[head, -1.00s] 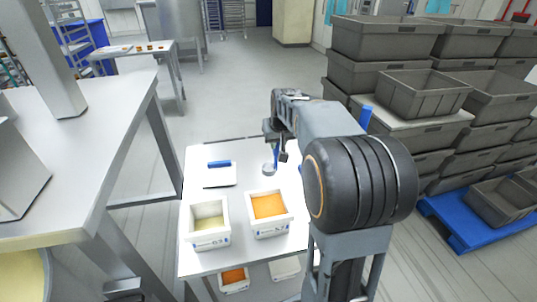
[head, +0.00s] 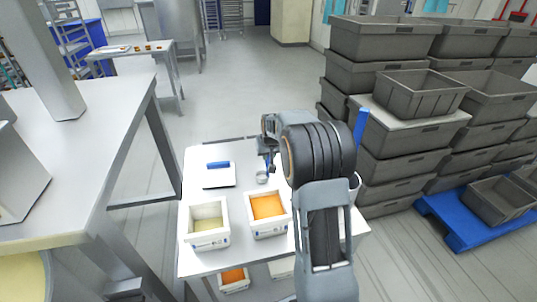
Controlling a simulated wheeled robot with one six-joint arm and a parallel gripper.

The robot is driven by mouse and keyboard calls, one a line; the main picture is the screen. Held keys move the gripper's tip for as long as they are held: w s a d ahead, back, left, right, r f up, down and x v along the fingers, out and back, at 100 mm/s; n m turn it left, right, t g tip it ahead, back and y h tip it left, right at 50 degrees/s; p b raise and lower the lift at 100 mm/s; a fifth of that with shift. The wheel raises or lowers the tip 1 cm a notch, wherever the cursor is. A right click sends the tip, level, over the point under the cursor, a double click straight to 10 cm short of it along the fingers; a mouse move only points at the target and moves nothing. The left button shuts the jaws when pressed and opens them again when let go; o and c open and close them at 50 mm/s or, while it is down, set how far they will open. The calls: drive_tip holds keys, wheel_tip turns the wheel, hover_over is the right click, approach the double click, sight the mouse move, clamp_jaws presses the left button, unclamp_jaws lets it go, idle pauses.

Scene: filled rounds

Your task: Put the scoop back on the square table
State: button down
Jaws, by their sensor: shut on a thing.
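My gripper (head: 268,158) is shut on the scoop (head: 262,178), a small round metal cup with a blue handle pointing up into the jaws. The scoop is over the right part of the white square table (head: 243,155), just behind the box of orange filling. I cannot tell whether the cup touches the tabletop. My arm hides the table's right side, and the jaws are small and partly hidden.
A box of orange filling (head: 268,208) and a box of pale filling (head: 208,222) stand on the table's front half. A white pad with a blue bar (head: 219,175) lies at the left. Grey crates (head: 400,150) are stacked to the right.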

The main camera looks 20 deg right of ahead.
drive_tip(key=shift+f, duration=0.15)
drive_tip(key=c, duration=1)
unclamp_jaws()
